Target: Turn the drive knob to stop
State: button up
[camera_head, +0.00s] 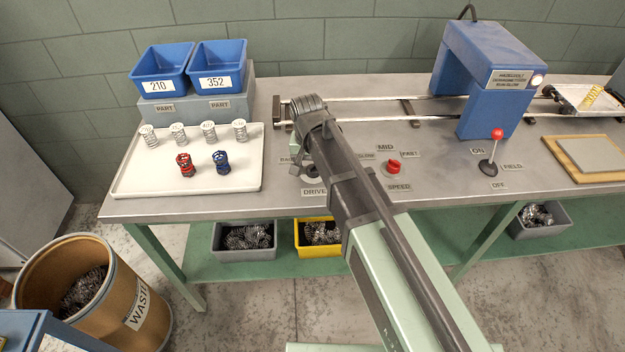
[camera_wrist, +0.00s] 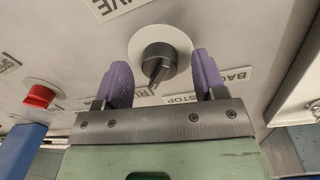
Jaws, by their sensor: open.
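The drive knob (camera_wrist: 158,62) is dark grey on a round pale plate in the wrist view. Its ridge slants toward the panel, its end near the partly hidden RUN label (camera_wrist: 138,92) and left of the STOP label (camera_wrist: 180,98); its exact setting is hard to tell. A BACK label (camera_wrist: 236,75) lies to the right. My gripper (camera_wrist: 162,72) is open, with one purple finger on each side of the knob in the picture; I see gaps on both sides. In the head view my gripper (camera_head: 304,172) and arm hide most of the knob above the DRIVE label (camera_head: 314,192).
A red speed knob (camera_head: 393,166) sits right of my arm. A red-tipped field lever (camera_head: 492,150) stands farther right, by a blue arch (camera_head: 480,75). A white tray (camera_head: 215,183) with several springs lies left. Rails run behind my gripper.

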jog(key=shift+f, duration=0.35)
jog(key=shift+c, duration=0.4)
jog(key=c, duration=0.8)
jog(key=shift+c, duration=0.2)
jog(key=shift+n, duration=0.3)
jog(key=n, duration=0.3)
jog(key=shift+d, duration=0.1)
jog(key=n, duration=0.5)
jog(key=shift+t, duration=0.3)
